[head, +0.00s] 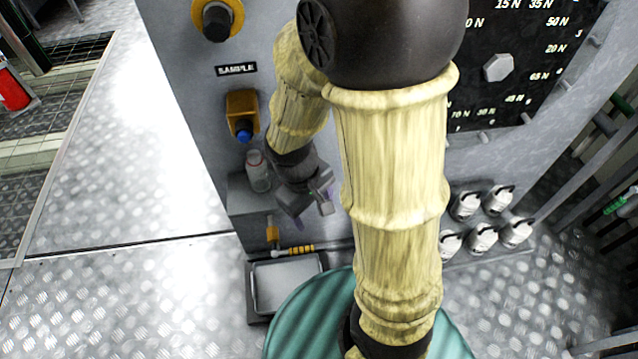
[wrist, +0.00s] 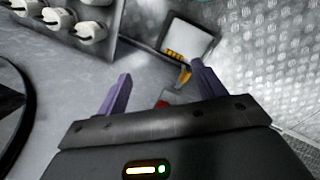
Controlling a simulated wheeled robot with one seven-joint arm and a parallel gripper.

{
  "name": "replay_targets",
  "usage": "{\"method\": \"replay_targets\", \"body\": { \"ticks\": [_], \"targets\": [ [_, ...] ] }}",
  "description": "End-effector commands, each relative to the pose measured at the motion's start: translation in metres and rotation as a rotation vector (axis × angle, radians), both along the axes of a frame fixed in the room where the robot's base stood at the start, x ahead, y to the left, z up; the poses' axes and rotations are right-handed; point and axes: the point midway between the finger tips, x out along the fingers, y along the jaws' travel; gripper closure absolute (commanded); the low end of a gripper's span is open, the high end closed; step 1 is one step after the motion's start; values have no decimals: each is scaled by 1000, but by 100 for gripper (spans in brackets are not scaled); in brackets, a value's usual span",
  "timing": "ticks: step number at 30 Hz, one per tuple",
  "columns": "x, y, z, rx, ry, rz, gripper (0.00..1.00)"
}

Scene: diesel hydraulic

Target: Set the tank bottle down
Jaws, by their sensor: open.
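The tank bottle (head: 258,172), a small pale bottle with some red near its top, stands upright on a grey ledge (head: 243,200) at the panel's lower left in the head view. My gripper (head: 308,205) is just right of the bottle, apart from it, with its purple fingers spread and nothing seen between them. In the wrist view the open fingers (wrist: 160,72) show at both sides. A small red patch, perhaps the bottle's cap, shows low between them, mostly hidden by the gripper body.
A yellow outlet with a blue tip (head: 243,130) hangs above the bottle under a SAMPLE label (head: 236,69). A yellow-handled valve (head: 297,250) and a grey tray (head: 285,283) are below the ledge. Several white capped fittings (head: 483,237) sit at the right. Open floor lies left.

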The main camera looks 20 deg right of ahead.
Motion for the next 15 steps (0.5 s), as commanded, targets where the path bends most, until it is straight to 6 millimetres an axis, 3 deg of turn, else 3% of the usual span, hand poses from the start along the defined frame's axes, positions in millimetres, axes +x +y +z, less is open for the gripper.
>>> {"method": "replay_targets", "body": {
  "ticks": [6,15],
  "targets": [
    [15,-18,37,174,-261,-344,31],
    [19,-20,43,201,-311,-408,31]
  ]
}}
